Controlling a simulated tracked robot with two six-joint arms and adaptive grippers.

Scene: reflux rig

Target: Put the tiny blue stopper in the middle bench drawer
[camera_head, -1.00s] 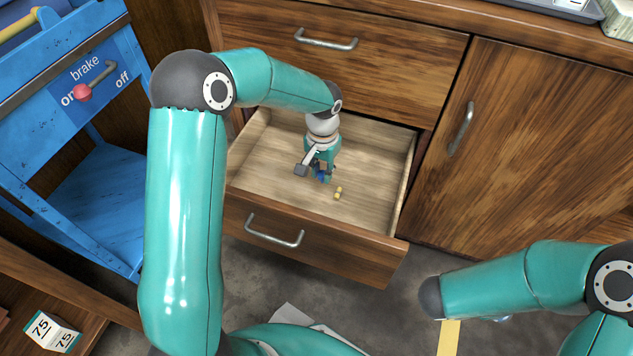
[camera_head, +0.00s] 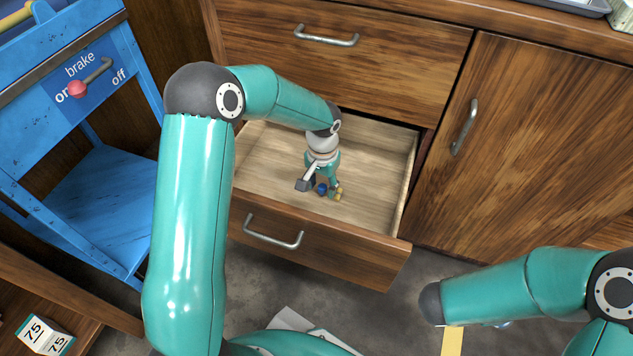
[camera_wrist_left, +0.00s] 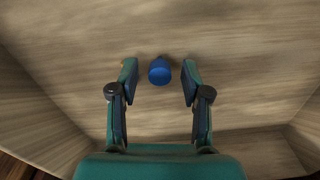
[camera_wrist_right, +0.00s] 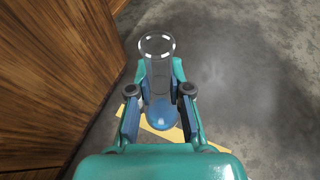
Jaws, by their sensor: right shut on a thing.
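The tiny blue stopper (camera_head: 321,189) is inside the open bench drawer (camera_head: 320,235), below the top drawer. It also shows in the left wrist view (camera_wrist_left: 159,71), between the fingertips with a gap on each side. My left gripper (camera_head: 319,188) reaches down into the drawer and is open around the stopper. Its fingers also show in the left wrist view (camera_wrist_left: 158,80). My right gripper (camera_wrist_right: 158,95) is shut on a clear glass tube (camera_wrist_right: 157,65) with a rounded blue lower end, held above the floor beside the cabinet.
A small yellow piece (camera_head: 338,196) is in the drawer close to my left gripper. A closed drawer (camera_head: 350,50) is above, and a cupboard door (camera_head: 540,140) is to the right. A blue frame with a brake lever (camera_head: 90,80) stands left. The drawer's right part is clear.

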